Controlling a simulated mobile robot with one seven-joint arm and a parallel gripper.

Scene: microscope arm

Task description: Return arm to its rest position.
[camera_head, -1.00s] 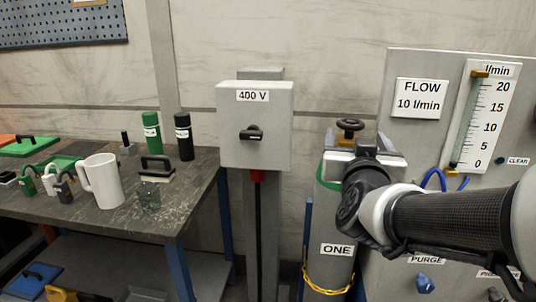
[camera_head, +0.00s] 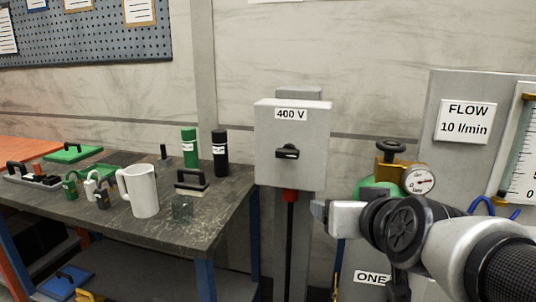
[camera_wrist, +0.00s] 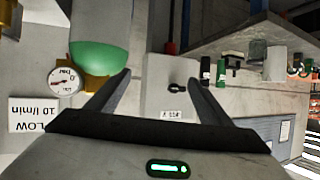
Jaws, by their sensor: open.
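My gripper (camera_head: 318,212) is at the lower right of the head view, seen from the side, below the 400 V box and left of the gas cylinder's valve and gauge. In the wrist view my gripper (camera_wrist: 158,82) shows two dark fingers spread apart with nothing between them. My arm (camera_head: 440,235) reaches in from the right edge and covers part of the cylinder labelled ONE (camera_head: 371,277).
A grey 400 V switch box (camera_head: 292,135) stands on a post. The workbench (camera_head: 110,220) at left carries a white mug (camera_head: 143,190), padlocks and bottles. A flow panel (camera_head: 455,150) stands at right. The round gauge (camera_head: 420,181) is close to my arm.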

